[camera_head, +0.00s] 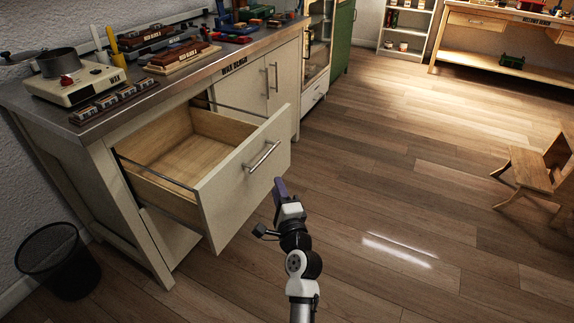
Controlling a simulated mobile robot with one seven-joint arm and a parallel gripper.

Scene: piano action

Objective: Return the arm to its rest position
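My gripper (279,190) is at the end of my arm, which reaches up from the bottom of the picture. It is just right of the open drawer's front, near the right end of it. It looks apart from the drawer handle, but the exact gap is hard to judge. The fingers are small and seen from behind, so I cannot tell whether they are open or shut. I see nothing held in them.
An empty wooden drawer (196,152) stands pulled out of the bench (225,66), its metal handle (262,157) facing my arm. A black wire basket (58,262) is at lower left. A wooden chair (535,172) is at right. The floor (400,190) between is clear.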

